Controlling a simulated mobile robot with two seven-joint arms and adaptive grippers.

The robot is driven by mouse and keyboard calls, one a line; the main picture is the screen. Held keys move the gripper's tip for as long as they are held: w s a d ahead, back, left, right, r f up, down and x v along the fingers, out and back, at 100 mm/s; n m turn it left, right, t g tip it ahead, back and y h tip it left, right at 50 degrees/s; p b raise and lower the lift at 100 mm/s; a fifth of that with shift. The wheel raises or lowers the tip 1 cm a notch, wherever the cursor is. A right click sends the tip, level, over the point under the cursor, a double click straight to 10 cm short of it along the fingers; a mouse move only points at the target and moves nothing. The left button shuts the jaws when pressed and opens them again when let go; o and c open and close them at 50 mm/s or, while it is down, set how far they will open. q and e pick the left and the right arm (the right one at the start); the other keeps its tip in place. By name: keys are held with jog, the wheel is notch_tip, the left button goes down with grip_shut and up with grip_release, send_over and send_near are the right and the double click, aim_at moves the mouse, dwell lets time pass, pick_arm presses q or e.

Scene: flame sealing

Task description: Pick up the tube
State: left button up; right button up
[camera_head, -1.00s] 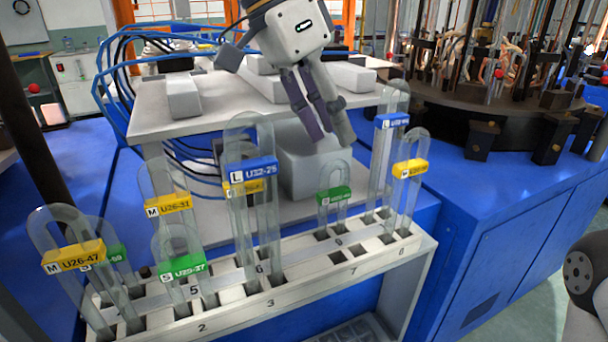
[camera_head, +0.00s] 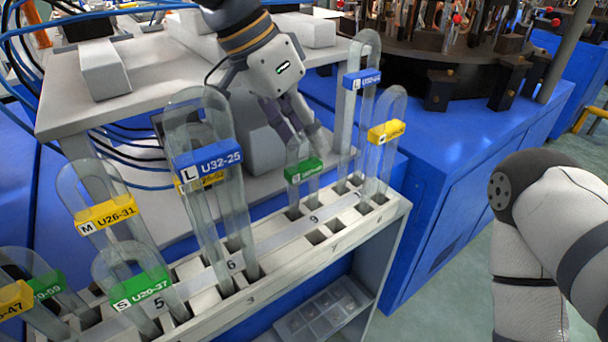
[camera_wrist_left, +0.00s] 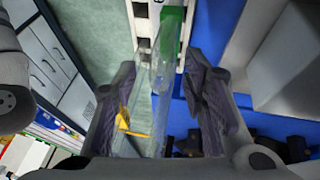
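Clear U-shaped glass tubes with coloured labels stand upright in a white numbered rack (camera_head: 285,240). A small green-labelled tube (camera_head: 304,172) stands near the rack's right part. My left gripper (camera_head: 300,130) is above and just behind its top, pointing down. In the left wrist view my left gripper (camera_wrist_left: 160,110) has its fingers spread, with clear glass and a green label (camera_wrist_left: 172,30) in the space between them. I see no firm contact. The right arm shows at the right edge, but its gripper is out of view.
Tall blue-labelled (camera_head: 360,80) and yellow-labelled (camera_head: 387,131) tubes stand close to the right of the green one. A large blue-labelled tube (camera_head: 209,158) stands left. A white table (camera_head: 110,112) with blocks is behind. A blue machine (camera_head: 450,130) stands at right.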

pick_arm(q)
jog(key=shift+d+f, duration=0.15)
jog(key=shift+f, duration=0.15)
grip_shut()
jog(key=shift+r, duration=0.1)
